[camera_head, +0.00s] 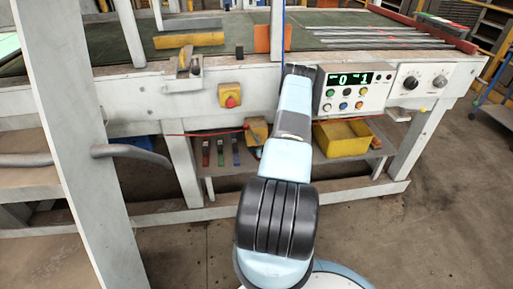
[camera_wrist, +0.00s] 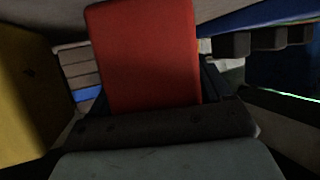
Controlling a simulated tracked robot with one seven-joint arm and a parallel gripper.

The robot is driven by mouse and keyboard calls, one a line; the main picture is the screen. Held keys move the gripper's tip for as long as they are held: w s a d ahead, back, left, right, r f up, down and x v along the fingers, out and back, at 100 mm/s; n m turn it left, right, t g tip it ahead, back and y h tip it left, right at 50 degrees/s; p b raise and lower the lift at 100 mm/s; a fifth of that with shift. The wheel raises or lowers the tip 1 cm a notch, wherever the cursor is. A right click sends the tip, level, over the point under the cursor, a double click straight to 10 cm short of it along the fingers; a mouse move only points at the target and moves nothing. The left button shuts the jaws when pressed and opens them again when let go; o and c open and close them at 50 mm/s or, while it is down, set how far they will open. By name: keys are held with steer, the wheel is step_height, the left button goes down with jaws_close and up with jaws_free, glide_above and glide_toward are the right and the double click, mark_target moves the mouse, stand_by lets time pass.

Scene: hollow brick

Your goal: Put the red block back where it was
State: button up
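The red block (camera_wrist: 148,55) fills the upper middle of the wrist view, its broad face toward the camera. It stands up between the dark fingers of my gripper (camera_wrist: 145,100), which show close against its left and right sides. My gripper looks shut on it; the contact itself is in shadow. In the head view my arm hides the gripper. On the low shelf stand slim red (camera_head: 205,152), green (camera_head: 220,152) and blue (camera_head: 236,152) pieces.
A yellow bin (camera_head: 343,138) stands on the shelf under the workbench. A control panel (camera_head: 352,90) and a red stop button (camera_head: 231,101) are on the bench front. A white post (camera_head: 70,120) stands at left. A yellow surface (camera_wrist: 28,95) is close at left in the wrist view.

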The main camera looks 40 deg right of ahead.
steer(key=shift+o, duration=1.2)
steer(key=shift+r, duration=0.1)
steer(key=v, duration=1.2)
steer(key=shift+s+a, duration=0.1)
